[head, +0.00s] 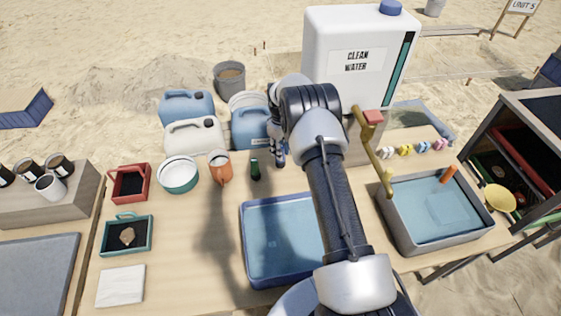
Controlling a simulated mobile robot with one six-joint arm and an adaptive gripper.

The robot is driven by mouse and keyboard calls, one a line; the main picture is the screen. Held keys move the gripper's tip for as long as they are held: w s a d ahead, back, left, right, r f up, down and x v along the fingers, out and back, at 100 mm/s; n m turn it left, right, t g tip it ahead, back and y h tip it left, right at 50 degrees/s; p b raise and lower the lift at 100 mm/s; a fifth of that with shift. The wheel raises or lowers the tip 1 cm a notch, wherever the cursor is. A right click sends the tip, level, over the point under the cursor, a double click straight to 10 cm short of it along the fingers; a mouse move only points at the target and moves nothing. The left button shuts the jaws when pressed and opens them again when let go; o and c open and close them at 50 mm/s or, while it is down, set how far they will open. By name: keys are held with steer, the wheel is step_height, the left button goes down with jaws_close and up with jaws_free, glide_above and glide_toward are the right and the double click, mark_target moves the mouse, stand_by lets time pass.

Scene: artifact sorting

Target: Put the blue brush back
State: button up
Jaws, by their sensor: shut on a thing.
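My gripper (279,158) is at the back middle of the wooden table, partly hidden behind my own arm. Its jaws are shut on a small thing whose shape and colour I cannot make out. No blue brush shows clearly anywhere in the head view. A small green and dark upright object (255,169) stands just left of my gripper, apart from it.
A blue-rimmed water tray (245,240) lies in front, partly behind my arm. A grey basin (397,233) with an orange stick (448,174) is at right.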

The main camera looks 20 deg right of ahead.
steer(key=shift+f+b, duration=0.55)
steer(key=shift+f, duration=1.95)
steer(key=shift+f, duration=0.2)
steer(key=o, duration=1)
steer(key=shift+r, duration=0.1)
